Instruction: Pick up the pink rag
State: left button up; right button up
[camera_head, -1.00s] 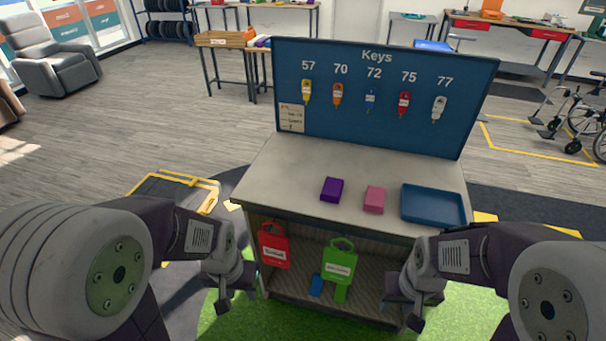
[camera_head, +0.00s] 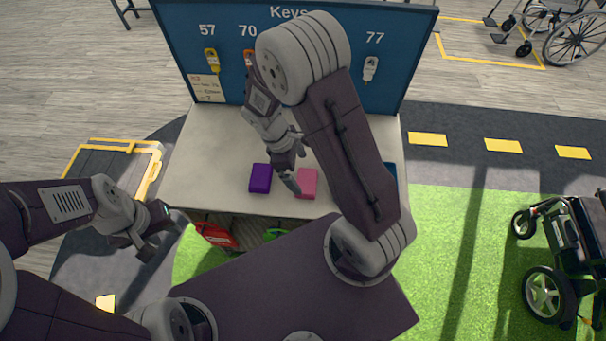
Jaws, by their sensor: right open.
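The pink rag (camera_head: 308,184) is a small folded block on the grey counter top, just right of a purple rag (camera_head: 260,178). My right gripper (camera_head: 294,176) hangs above the counter between the two rags, close to the pink rag's left side. It is open and holds nothing; whether it touches the rag cannot be told. My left gripper (camera_head: 148,240) is off the counter's left front corner, low over the floor; its jaw gap is not clear.
The blue key board (camera_head: 420,40) stands at the back of the counter (camera_head: 200,160). My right arm hides most of the blue tray (camera_head: 390,172). Red and green tags hang below the counter's front edge. A wheelchair (camera_head: 560,255) stands on the green floor at right.

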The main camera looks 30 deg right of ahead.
aim_at(306, 181)
jog(key=shift+s+d+f, duration=0.25)
jog(key=shift+d+f, duration=0.65)
jog(key=shift+f, duration=0.05)
jog(key=shift+w+a+f, duration=0.15)
jog(key=shift+w+f, duration=0.45)
jog(key=shift+f, duration=0.2)
jog(key=f, duration=0.2)
jog(key=shift+s+f, duration=0.4)
jog(key=shift+s+d+f, duration=0.35)
jog(key=shift+d, duration=0.05)
jog(key=shift+w, duration=0.3)
jog(key=c, duration=1.1)
pick_arm(q)
jog(key=shift+w+d+r, duration=0.15)
jog(key=shift+w+d, duration=0.05)
jog(key=shift+w, duration=0.25)
pick_arm(e)
jog(key=shift+s, duration=0.15)
